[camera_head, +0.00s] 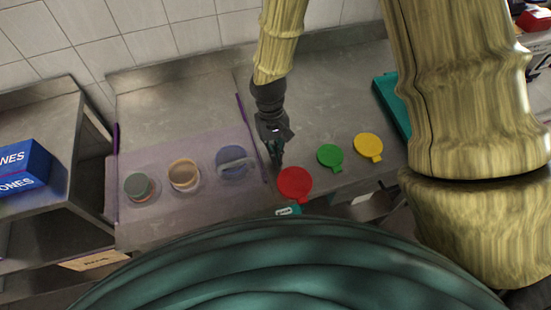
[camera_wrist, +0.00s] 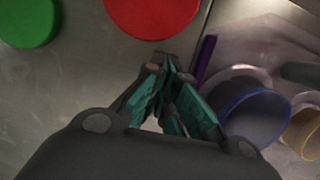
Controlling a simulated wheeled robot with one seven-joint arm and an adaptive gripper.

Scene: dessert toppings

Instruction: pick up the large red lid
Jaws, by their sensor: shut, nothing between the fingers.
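The large red lid (camera_head: 295,184) is a round disc with a small tab, lying flat on the steel counter. In the wrist view the red lid (camera_wrist: 152,12) is at the top, cut off by the frame edge. My gripper (camera_head: 277,161) is just behind and left of the lid in the head view, pointing down. In the wrist view my gripper's fingertips (camera_wrist: 168,58) are together and empty, close to the lid's edge. I cannot tell if they touch it.
A green lid (camera_head: 330,155) and a yellow lid (camera_head: 368,146) lie to the right. Left is a translucent purple-edged tray (camera_head: 150,150) with three containers, including a blue one (camera_head: 233,160). A teal tray (camera_head: 391,103) is at the right. Bare counter (camera_head: 325,100) lies behind the lids.

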